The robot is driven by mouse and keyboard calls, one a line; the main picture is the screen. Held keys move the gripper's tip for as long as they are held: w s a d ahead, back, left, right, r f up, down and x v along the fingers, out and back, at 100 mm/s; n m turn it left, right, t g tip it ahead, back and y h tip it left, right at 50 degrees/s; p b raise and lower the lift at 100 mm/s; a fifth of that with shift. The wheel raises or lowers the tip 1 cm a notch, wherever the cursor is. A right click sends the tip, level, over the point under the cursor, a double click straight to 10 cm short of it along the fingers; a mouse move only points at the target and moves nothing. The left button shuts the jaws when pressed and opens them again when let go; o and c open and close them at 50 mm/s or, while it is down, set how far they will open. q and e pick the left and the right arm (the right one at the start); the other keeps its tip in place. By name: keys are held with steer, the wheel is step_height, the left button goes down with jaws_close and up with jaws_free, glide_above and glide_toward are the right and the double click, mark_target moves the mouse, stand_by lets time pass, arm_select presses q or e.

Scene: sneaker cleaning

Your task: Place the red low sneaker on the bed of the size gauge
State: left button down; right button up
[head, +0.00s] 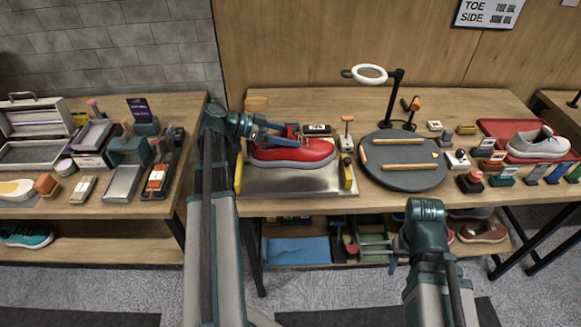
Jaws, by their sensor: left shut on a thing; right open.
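The red low sneaker (300,153) has a grey sole and shows upright over the metal bed of the size gauge (290,184), toe to the right. I cannot tell whether its sole touches the bed. My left gripper (285,130) is shut on the sneaker near its heel and collar, and partly hides that end. Yellow-and-black pieces stand at the left and right sides of the gauge. My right gripper (392,252) is open and empty, low in front of the table's front edge, well apart from the sneaker.
A round dark turntable (404,172) with wooden bars stands right of the gauge, with a ring lamp (370,74) behind it. A grey sneaker (538,143) sits on a red tray at the far right. Bins and shoes fill the lower shelf. Another crowded table stands left.

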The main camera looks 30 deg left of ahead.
mark_target(252, 151)
arm_select(q)
step_height(252, 151, down, 9)
steer(key=b, duration=0.8)
steer(key=shift+f, duration=0.1)
jaws_free()
steer(key=p+v, duration=0.4)
steer(key=v, duration=0.7)
steer(key=shift+s+a+r, duration=0.15)
steer(key=shift+a+r, duration=0.1)
steer(key=shift+r, duration=0.05)
steer(key=shift+s+a, duration=0.1)
steer(key=shift+s, duration=0.1)
